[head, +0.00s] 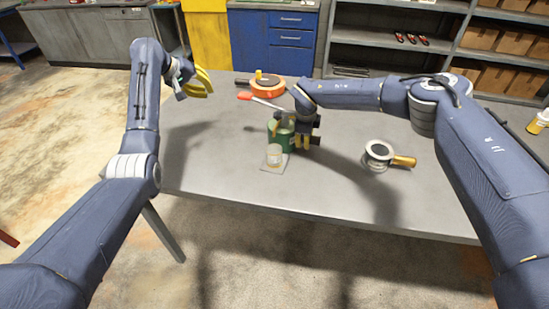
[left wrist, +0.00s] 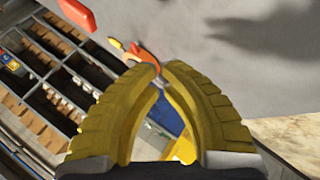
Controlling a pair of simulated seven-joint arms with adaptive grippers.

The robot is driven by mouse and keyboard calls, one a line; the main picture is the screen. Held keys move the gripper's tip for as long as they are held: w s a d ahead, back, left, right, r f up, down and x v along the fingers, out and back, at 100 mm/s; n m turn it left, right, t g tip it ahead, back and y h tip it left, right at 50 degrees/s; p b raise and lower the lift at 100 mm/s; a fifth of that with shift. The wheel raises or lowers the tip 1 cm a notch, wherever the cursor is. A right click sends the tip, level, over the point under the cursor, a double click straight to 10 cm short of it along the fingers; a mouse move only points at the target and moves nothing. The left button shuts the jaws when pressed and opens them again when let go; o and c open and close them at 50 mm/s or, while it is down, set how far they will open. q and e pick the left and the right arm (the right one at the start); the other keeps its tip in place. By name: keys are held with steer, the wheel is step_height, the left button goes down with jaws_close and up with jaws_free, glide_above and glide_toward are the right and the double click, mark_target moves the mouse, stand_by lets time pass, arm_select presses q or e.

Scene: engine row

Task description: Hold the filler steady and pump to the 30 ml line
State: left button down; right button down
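The green filler (head: 274,133) stands on the table near its middle, with a pale lever ending in a red grip (head: 245,96) that points up and left. A small clear cup (head: 274,154) stands in front of the filler on a flat grey-brown pad (head: 268,168). My right gripper (head: 301,141) is at the filler's right side; the arm and gripper hide part of the filler, and its grip is unclear. My left gripper (head: 203,82) is raised over the table's left back corner, away from the lever. In the left wrist view its yellow fingertips (left wrist: 159,70) meet with nothing between them.
An orange round item (head: 267,87) with a dark handle lies behind the filler. A metal ring-topped item with a yellow handle (head: 402,161) stands on the right. The front of the table (head: 330,195) is clear. Shelves and a blue cabinet stand behind.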

arm_select(q)
steer(key=s+d+r+m+g+y, duration=0.1)
steer(key=d+r+m+y, duration=0.2)
steer(key=d+r, duration=0.3)
steer(key=s+d+r+m+y, duration=0.15)
steer(key=d+r, duration=0.25)
steer(key=d, duration=0.4)
steer(key=shift+m+y, duration=0.35)
steer(key=shift+m, duration=0.1)
steer(key=shift+w+f, duration=0.1)
steer(key=shift+f, duration=3.2)
steer(key=shift+f, duration=0.1)
steer(key=shift+f, duration=3.75)
steer(key=shift+r, duration=3.85)
